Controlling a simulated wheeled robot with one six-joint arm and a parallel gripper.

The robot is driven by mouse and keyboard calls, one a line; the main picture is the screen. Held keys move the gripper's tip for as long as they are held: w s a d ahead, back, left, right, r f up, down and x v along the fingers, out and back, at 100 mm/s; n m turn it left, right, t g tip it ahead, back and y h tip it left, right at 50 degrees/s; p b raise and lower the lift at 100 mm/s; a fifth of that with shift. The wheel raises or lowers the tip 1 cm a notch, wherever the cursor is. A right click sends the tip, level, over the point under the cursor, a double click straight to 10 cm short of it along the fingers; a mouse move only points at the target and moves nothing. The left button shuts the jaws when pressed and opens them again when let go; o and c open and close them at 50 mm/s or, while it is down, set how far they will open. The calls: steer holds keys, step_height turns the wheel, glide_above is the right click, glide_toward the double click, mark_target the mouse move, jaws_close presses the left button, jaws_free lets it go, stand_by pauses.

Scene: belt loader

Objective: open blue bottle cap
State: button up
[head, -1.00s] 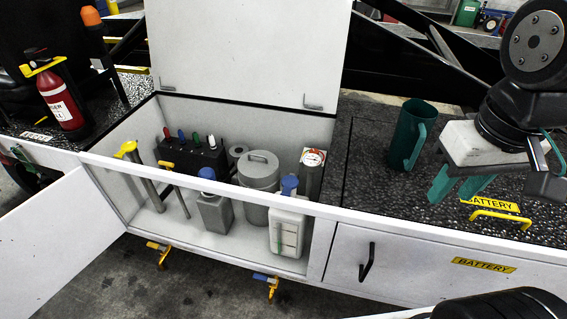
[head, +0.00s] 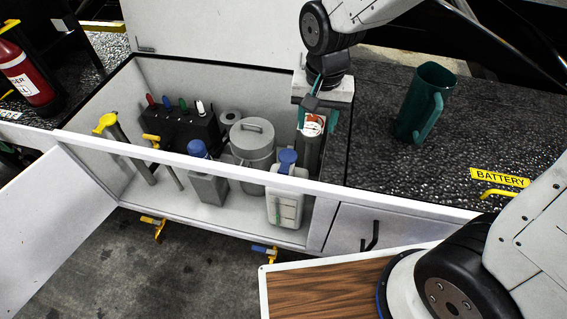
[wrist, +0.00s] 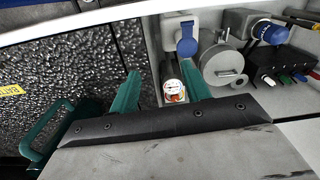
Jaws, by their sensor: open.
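Two containers with blue caps stand in the open white compartment. One is a white jug (head: 285,207) with a blue cap (head: 287,160) at the front right. The other is a grey bottle (head: 209,188) with a blue cap (head: 198,149) to its left. Both caps are on. In the wrist view the jug's cap (wrist: 187,40) is beyond the right fingertip, and the grey bottle's cap (wrist: 271,34) is farther right. My gripper (head: 317,120) is open and empty, with teal fingers over the compartment's back right corner. A gauge-topped cylinder (head: 312,143) shows between the fingers.
A grey lidded canister (head: 252,142) and a black block with coloured levers (head: 182,128) stand in the compartment. The raised lid (head: 215,30) is behind. A green mug (head: 424,105) stands on the black deck to the right. The front door (head: 50,235) is open.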

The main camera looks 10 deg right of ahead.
steer(key=m, duration=0.1)
glide_toward(284, 170)
steer(key=shift+w+a, duration=0.1)
step_height(284, 170, down, 8)
steer(key=shift+r, duration=0.15)
jaws_close()
